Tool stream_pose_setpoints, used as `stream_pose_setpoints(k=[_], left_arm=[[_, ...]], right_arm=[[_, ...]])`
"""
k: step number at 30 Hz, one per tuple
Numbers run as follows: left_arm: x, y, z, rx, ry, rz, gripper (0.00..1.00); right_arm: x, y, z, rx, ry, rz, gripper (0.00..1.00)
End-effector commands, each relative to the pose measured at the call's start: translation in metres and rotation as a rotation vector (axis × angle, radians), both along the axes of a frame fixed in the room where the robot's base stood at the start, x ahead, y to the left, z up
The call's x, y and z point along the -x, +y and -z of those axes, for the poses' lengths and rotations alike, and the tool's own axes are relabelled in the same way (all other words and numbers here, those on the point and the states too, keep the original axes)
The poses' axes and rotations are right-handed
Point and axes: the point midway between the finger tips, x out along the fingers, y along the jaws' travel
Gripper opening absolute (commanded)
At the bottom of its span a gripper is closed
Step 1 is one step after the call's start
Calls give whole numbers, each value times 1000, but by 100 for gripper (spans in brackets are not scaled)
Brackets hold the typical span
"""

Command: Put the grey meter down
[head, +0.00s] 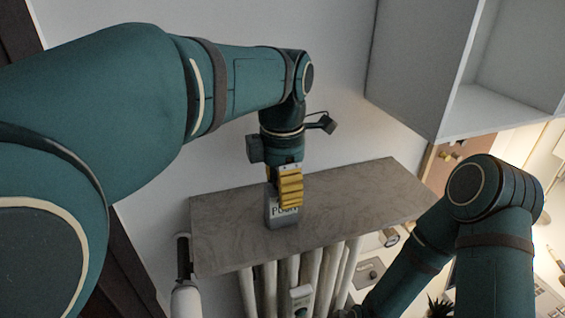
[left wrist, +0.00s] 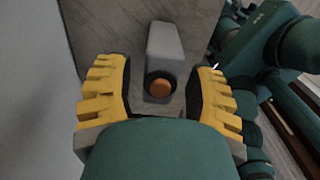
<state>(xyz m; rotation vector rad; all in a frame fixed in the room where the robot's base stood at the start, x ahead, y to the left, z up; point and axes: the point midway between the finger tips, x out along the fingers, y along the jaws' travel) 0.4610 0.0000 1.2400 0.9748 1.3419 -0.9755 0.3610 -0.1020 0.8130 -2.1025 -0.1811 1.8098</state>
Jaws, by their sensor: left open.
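The grey meter (head: 283,218) is a small grey box with a lettered light label, standing on the grey stone-like shelf (head: 350,200) near its front edge. In the left wrist view the meter (left wrist: 165,45) shows an orange round button in a dark ring. My left gripper (head: 289,190), with yellow ribbed fingers, is directly over it. In the left wrist view the left gripper (left wrist: 161,95) is open, with one finger on each side of the meter and a visible gap at both sides.
A white radiator (head: 310,270) stands below the shelf, with a small pale device (head: 302,298) at its front. A white open cabinet (head: 420,70) hangs at the upper right. The shelf is clear left and right of the meter.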

Motion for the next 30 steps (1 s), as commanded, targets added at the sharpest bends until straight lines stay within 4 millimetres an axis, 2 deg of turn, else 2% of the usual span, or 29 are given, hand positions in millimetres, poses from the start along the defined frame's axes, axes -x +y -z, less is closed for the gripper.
stream_pose_setpoints(k=[1, 9, 15, 20, 30], left_arm=[[-1, 0, -12, 2, -4, 0, 54], [-1, 0, -68, 3, -3, 0, 54], [0, 0, -95, 1, -1, -1, 54], [0, 0, -103, 1, 0, 0, 54], [0, 0, -104, 0, 0, 0, 54]], right_arm=[[-1, 0, -4, 0, -2, 2, 47], [-5, -1, -18, 2, -11, 9, 47], [-5, -1, -24, 1, -12, 10, 47], [-5, -1, -26, 0, -13, 9, 47], [-5, -1, -25, 0, -12, 8, 47]])
